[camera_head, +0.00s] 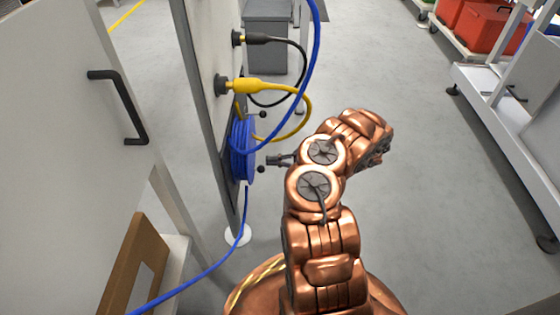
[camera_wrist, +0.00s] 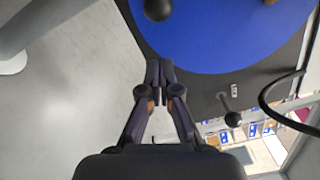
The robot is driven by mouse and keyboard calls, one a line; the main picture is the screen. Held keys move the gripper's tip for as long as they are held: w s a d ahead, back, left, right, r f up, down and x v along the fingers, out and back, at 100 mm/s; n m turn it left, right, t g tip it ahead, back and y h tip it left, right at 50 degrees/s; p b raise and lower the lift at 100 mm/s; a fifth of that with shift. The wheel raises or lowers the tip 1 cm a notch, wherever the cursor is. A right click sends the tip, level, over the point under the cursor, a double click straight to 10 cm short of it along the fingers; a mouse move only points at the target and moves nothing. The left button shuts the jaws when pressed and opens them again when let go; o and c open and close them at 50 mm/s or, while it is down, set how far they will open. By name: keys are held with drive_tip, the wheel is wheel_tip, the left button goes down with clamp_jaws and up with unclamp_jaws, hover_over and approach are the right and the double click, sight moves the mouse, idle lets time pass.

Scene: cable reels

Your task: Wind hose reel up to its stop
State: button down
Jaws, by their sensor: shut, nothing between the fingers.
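The blue hose reel (camera_head: 243,152) is mounted on the side of an upright panel (camera_head: 208,60). Its blue disc face (camera_wrist: 225,30) fills the top of the wrist view, with a dark surface around it. A round black knob (camera_head: 262,169) stands out at the reel, beside my gripper (camera_head: 270,160). In the wrist view a black knob (camera_wrist: 158,8) shows in front of the disc at the top edge. My gripper (camera_wrist: 158,70) is shut and empty, its fingertips near the disc's lower edge and apart from that knob. Blue hose (camera_head: 238,225) runs down from the reel.
A second black knob on a rod (camera_wrist: 232,118) sits lower right in the wrist view, near a small label. Yellow (camera_head: 245,86) and black (camera_head: 257,39) cable plugs sit above the reel, their cables looping out. A black cable (camera_wrist: 268,92) hangs right. Open floor (camera_head: 430,190) lies right.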

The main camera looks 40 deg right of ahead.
drive_tip(key=shift+s+a+r+b, duration=0.2)
drive_tip(key=shift+s+a+r, duration=0.15)
drive_tip(key=shift+a, duration=0.2)
drive_tip(key=shift+s+a+r+b, duration=0.15)
drive_tip(key=shift+s+a+r, duration=0.05)
drive_tip(key=shift+s+a, duration=0.3)
